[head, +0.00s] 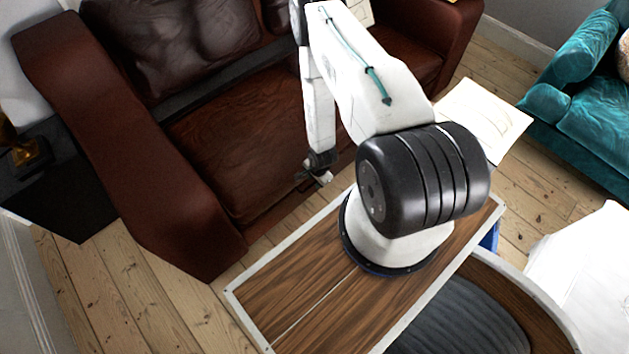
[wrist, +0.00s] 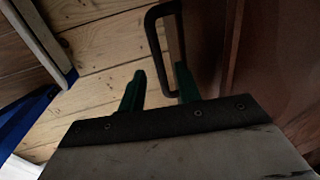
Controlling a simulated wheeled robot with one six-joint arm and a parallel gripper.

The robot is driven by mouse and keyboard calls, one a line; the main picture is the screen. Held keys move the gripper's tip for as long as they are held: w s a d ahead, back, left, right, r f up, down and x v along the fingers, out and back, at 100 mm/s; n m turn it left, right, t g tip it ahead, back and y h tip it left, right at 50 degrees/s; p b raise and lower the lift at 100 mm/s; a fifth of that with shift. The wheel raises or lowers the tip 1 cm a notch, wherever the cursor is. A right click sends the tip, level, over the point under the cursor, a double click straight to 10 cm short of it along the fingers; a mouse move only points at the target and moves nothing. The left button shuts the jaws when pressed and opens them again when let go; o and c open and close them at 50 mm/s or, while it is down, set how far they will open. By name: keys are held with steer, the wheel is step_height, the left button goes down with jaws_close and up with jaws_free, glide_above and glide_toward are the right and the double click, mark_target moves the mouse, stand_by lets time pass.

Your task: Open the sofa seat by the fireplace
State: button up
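The brown leather sofa (head: 235,130) fills the left and middle of the head view; its wide seat cushion lies flat. My gripper (head: 318,175) is low at the sofa's front edge, small and partly dark there. In the wrist view my gripper (wrist: 160,78) has its two green fingers spread apart. A black loop handle (wrist: 152,38) stands ahead of them, its near end between or just beyond the fingertips; I cannot tell whether they touch. The reddish-brown sofa front (wrist: 255,65) is beside it on the right. A dark recess, perhaps the fireplace (head: 65,195), is at far left.
A teal sofa (head: 590,100) stands at the right. A pale flat item (head: 485,115) is between the sofas, its kind unclear. Bare floorboards (head: 150,290) show at the lower left and in the wrist view (wrist: 105,60). My wood-topped base is close to the brown sofa.

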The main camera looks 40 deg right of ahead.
steer(key=shift+w+f, duration=0.15)
steer(key=shift+f, duration=0.65)
